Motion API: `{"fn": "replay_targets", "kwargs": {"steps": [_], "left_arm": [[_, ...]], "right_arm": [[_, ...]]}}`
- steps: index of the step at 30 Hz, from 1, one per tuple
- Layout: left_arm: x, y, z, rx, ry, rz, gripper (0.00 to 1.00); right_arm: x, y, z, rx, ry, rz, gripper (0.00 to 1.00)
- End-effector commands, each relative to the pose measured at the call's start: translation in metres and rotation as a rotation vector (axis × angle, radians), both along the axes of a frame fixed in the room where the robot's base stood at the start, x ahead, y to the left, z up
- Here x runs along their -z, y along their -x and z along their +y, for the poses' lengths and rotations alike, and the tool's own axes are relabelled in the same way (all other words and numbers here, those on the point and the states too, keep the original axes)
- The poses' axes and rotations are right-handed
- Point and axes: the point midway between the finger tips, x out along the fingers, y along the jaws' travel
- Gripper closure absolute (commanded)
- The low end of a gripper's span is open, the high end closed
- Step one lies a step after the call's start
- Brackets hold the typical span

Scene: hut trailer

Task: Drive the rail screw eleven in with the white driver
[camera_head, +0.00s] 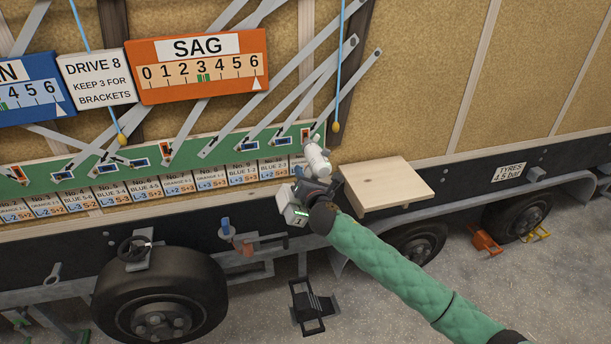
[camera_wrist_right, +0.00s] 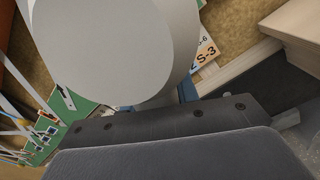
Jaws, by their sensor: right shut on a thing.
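The white driver (camera_head: 317,158) is held in my right gripper (camera_head: 318,184) in front of the right end of the green rail (camera_head: 203,152). Its upper end is close to the rail's last orange-marked spot. I cannot tell whether its tip touches a screw. Rail screw eleven cannot be made out; the driver and gripper cover that area. In the right wrist view the driver's white round body (camera_wrist_right: 115,45) fills the upper left, against the dark gripper jaws (camera_wrist_right: 160,125). My left gripper is not in view.
A wooden shelf (camera_head: 385,183) juts out just right of my right gripper. Grey slats (camera_head: 290,70) fan above the rail, and a blue cord (camera_head: 339,70) hangs near its right end. Numbered cards (camera_head: 178,186) line the rail's underside. An orange SAG gauge (camera_head: 198,65) is above.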

Motion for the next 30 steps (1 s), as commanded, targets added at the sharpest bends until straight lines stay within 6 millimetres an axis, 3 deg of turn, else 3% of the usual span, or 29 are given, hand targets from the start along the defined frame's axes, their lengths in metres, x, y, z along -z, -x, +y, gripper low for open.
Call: {"fn": "replay_targets", "kwargs": {"steps": [30], "left_arm": [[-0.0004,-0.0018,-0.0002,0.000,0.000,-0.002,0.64]], "right_arm": [[-0.0015,-0.0079,0.0024,0.000,-0.002,-0.002,1.00]]}}
